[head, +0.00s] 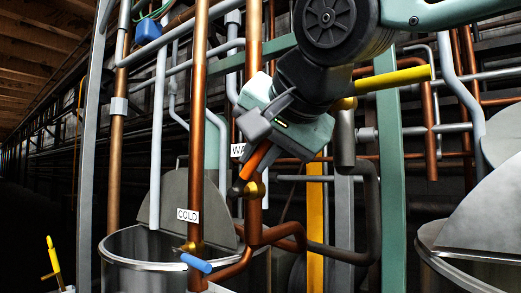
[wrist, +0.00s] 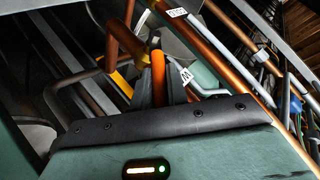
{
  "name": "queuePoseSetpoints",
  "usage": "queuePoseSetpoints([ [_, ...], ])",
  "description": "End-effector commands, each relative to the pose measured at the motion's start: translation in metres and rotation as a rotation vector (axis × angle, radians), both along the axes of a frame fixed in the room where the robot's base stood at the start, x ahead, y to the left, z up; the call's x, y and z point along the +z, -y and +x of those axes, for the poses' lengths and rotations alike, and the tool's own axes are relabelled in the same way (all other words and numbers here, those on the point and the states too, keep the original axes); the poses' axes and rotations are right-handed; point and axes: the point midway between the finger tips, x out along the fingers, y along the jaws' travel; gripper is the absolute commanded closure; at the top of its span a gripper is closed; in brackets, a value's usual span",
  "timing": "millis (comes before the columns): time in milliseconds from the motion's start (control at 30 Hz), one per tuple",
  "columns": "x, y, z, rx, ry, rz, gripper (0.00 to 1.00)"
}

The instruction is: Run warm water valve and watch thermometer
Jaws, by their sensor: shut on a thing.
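The warm water valve has an orange lever handle (head: 255,161) on a brass body (head: 254,190), set on a copper pipe beside a partly hidden label (head: 237,150) reading "WA". My gripper (head: 261,151) is shut on this handle, which slants down to the left. In the wrist view the orange handle (wrist: 158,72) stands between the two dark fingers of my gripper (wrist: 160,88). The cold valve has a blue handle (head: 196,263) below a "COLD" label (head: 187,215). No thermometer can be made out for certain.
A round metal tank (head: 130,265) stands behind the cold pipe, another tank (head: 465,260) at the right. A yellow lever (head: 392,80) juts out right of my gripper. A green post (head: 391,190) and several pipes crowd the area. A small yellow lever (head: 52,256) is at far left.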

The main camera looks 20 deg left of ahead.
Motion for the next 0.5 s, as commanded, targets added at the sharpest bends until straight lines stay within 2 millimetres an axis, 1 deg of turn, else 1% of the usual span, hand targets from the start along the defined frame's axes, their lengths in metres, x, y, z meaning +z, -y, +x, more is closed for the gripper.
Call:
queuePoseSetpoints([
  [267, 0.0004, 0.0003, 0.0003, -0.001, 0.0, 0.001, 1.0],
  [300, 0.0003, 0.0002, 0.0003, -0.001, 0.0, 0.001, 0.79],
  [367, 0.0003, 0.0002, 0.0003, -0.001, 0.0, 0.001, 0.63],
  [500, 0.0001, 0.0002, 0.0, -0.001, 0.0, 0.001, 0.63],
])
